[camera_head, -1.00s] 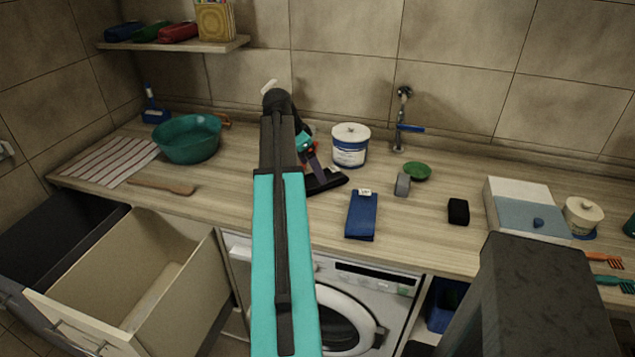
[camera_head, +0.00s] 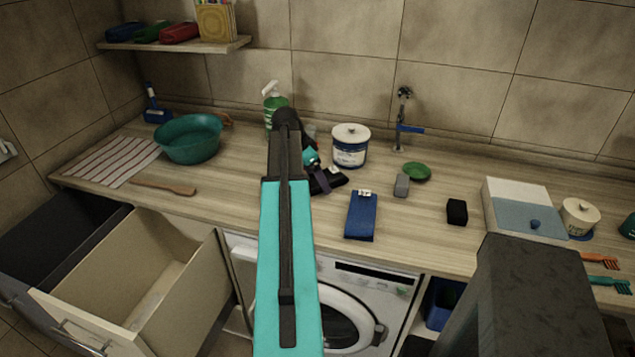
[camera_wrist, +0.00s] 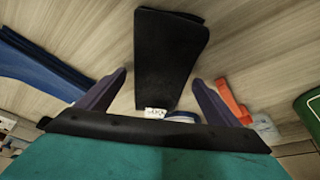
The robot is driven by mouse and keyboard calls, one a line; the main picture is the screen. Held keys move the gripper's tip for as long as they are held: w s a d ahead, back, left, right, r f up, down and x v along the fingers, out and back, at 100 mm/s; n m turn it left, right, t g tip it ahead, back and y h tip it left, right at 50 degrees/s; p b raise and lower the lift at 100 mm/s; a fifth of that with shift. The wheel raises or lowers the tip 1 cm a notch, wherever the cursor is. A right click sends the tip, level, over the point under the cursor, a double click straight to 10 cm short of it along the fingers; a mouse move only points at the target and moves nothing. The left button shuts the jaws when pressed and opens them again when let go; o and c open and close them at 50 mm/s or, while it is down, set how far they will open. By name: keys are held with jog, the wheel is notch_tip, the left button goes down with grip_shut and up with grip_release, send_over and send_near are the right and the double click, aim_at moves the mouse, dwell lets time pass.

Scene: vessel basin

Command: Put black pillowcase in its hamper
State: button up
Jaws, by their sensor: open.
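The black pillowcase (camera_wrist: 172,50) is a folded black cloth with a white tag. In the wrist view it lies on the counter, its tagged end between the spread fingers of my gripper (camera_wrist: 158,78), apart from both. In the head view the pillowcase (camera_head: 333,180) is partly hidden behind my arm and gripper (camera_head: 317,172). Two pulled-out bins stand at the lower left, a dark one (camera_head: 75,222) and a beige one (camera_head: 195,262). I cannot tell from a label which is the pillowcase's hamper.
A folded blue cloth (camera_head: 361,215) lies right of my gripper. A white tub (camera_head: 349,147) and a green spray bottle (camera_head: 273,103) stand behind. A teal basin (camera_head: 188,140) and striped towel (camera_head: 115,160) are left. The front counter edge is above the washing machine (camera_head: 375,285).

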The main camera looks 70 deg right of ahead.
dwell(0.3)
jog(key=c, duration=1.4)
jog(key=shift+r, duration=0.25)
jog(key=shift+c, duration=0.2)
jog(key=shift+r+b, duration=0.8)
jog(key=shift+r, duration=0.8)
jog(key=a+b, duration=0.1)
jog(key=a, duration=0.3)
jog(key=a+b, duration=0.1)
jog(key=a, duration=0.4)
jog(key=s+a+r+b, duration=0.1)
jog(key=a, duration=0.4)
jog(key=shift+a, duration=0.25)
jog(key=shift+a+r, duration=0.2)
jog(key=shift+a, duration=0.55)
